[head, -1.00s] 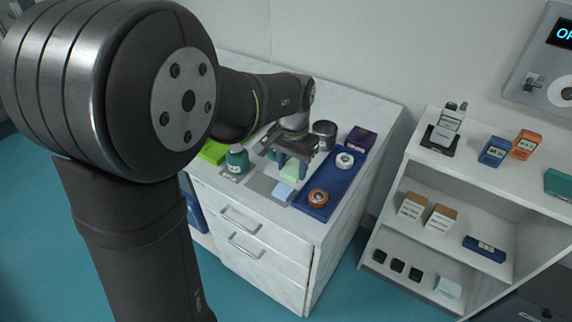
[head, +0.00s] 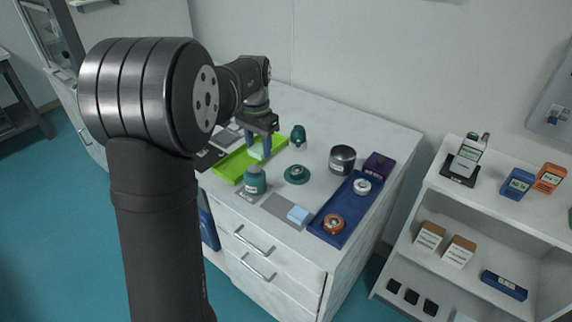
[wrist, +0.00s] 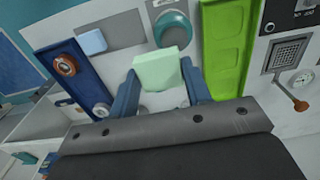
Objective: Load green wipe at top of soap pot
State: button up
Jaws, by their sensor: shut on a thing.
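The green wipe (head: 257,152) is a pale green block. My gripper (head: 260,146) is shut on it and holds it by the right side of the green tray in the head view. In the wrist view the green wipe (wrist: 161,69) sits between my blue fingers (wrist: 160,88). A teal pot with a label (head: 254,181) stands upright at the table's front, nearer the camera than my gripper. It also shows from above in the wrist view (wrist: 173,28), just beyond the wipe. I cannot tell for sure that this is the soap pot.
A green tray (head: 228,170) lies left, a blue tray (head: 335,227) right. A light blue block (head: 298,214) lies on a grey mat. A round teal piece (head: 297,174), a teal bulb-shaped piece (head: 298,136) and a steel pot (head: 342,159) stand behind. A purple box (head: 378,165) is at right.

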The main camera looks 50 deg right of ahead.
aim_at(254, 168)
jog(key=shift+w+a+r, duration=0.1)
jog(key=shift+w+a, duration=0.05)
jog(key=shift+w, duration=1.05)
jog(key=shift+f, duration=2.9)
jog(key=shift+f, duration=0.95)
jog(key=shift+r, duration=3.55)
